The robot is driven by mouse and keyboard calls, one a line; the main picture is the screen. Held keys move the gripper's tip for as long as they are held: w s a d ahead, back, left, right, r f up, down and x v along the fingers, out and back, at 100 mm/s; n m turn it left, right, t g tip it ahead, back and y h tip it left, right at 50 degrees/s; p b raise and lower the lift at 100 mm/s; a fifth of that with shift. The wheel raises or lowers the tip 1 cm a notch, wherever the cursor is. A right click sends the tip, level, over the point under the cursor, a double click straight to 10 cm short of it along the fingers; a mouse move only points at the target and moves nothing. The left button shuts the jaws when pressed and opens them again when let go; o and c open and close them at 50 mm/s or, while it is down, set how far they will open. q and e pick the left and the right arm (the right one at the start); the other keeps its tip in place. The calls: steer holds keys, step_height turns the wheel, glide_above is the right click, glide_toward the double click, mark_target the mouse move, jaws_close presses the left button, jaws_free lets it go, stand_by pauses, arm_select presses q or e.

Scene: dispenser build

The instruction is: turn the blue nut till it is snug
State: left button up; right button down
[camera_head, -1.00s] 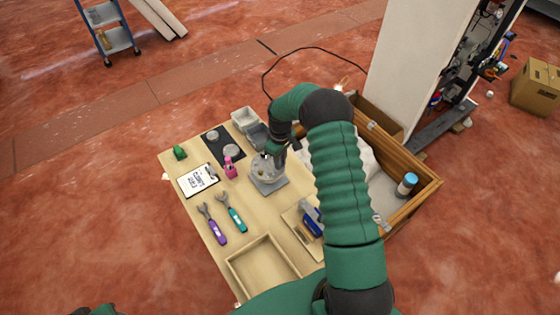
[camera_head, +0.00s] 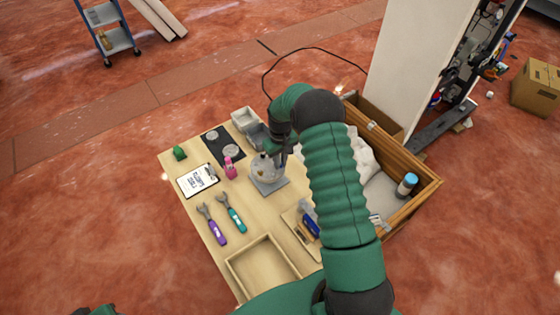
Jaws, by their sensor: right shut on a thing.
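A grey round dispenser part (camera_head: 265,170) stands on a square grey base plate (camera_head: 272,189) in the middle of the wooden table. My right gripper (camera_head: 270,153) reaches down to the top of this part from behind my green forearm. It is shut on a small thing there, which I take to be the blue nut. The fingers and wrist hide the nut, so its colour and seating cannot be made out. My left gripper is not in view; only a bit of green at the bottom left edge shows.
On the table (camera_head: 185,222) are a purple wrench (camera_head: 212,226), a teal wrench (camera_head: 233,215), a clipboard (camera_head: 198,180), a pink bottle (camera_head: 230,169) and an empty wooden tray (camera_head: 232,270). A blue-handled tool (camera_head: 310,227) lies right. A wooden crate (camera_head: 424,190) stands beyond my arm.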

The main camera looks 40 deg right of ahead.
steer(key=shift+w+d+r, duration=0.15)
steer(key=shift+w, duration=0.05)
steer(key=c, duration=1.5)
jaws_free()
steer(key=shift+o, duration=0.6)
steer(key=shift+s, duration=0.1)
step_height(320, 180, up, 16)
steer(key=b, duration=0.1)
steer(key=shift+r, duration=0.25)
